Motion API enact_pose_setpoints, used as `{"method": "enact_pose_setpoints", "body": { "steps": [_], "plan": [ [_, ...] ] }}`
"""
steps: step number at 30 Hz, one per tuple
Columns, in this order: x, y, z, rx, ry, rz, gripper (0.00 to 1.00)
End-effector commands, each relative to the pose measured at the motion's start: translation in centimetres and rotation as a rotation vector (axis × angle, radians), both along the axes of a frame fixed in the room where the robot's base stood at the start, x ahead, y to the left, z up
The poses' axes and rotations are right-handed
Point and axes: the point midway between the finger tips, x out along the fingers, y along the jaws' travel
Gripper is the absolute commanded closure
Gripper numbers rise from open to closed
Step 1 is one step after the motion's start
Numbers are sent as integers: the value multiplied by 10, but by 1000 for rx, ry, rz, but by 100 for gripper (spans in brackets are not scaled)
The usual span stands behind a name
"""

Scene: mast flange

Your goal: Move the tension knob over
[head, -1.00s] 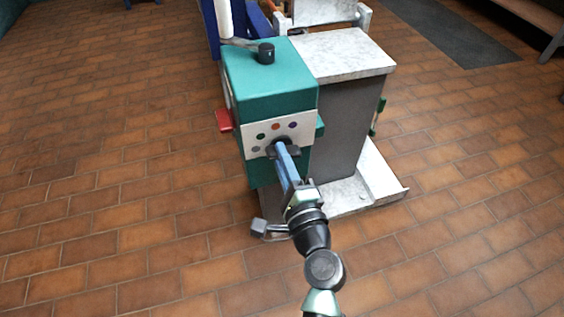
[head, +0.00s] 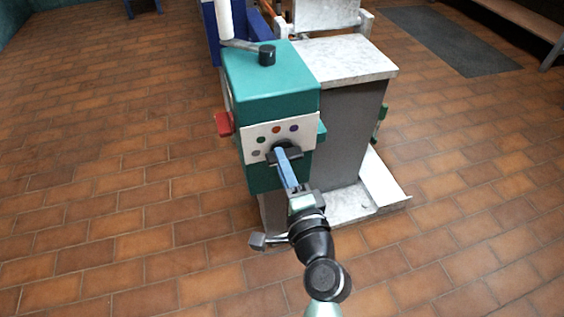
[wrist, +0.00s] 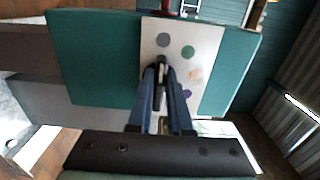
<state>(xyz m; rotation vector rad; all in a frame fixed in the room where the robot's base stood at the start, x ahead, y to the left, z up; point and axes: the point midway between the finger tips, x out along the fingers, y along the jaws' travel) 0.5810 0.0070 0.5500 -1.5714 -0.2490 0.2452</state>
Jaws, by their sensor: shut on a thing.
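The tension knob (wrist: 161,61) is a dark piece on the white dial panel (head: 262,134) of a teal box (head: 270,80). The panel has several coloured dots around the knob: grey, green, orange-red and purple. My gripper (head: 281,153) reaches straight to the panel with its blue fingers. In the wrist view its two fingers (wrist: 161,76) close together on the knob, which is mostly hidden between them. I cannot tell exactly which dot the knob points at.
A red part (head: 224,123) sticks out of the box's left side. A black-ended lever (head: 266,55) lies on top. A grey stand with a pale top (head: 345,60) is right of the box. A small grey-headed pedal (head: 258,241) is low down. The tiled floor around is clear.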

Motion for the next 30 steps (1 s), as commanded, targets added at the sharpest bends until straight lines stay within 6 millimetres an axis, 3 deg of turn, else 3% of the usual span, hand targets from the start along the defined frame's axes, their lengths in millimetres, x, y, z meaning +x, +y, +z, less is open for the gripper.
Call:
{"method": "enact_pose_setpoints", "body": {
  "steps": [2, 3, 7, 20, 30],
  "plan": [
    [-1, -1, -1, -4, 2, -1, 100],
    [-1, -1, -1, -4, 2, -1, 75],
    [0, -1, -1, -3, 1, -1, 52],
    [-9, -4, -1, -1, 4, -2, 52],
    [-72, -24, 0, -1, 5, -3, 52]
  ]
}}
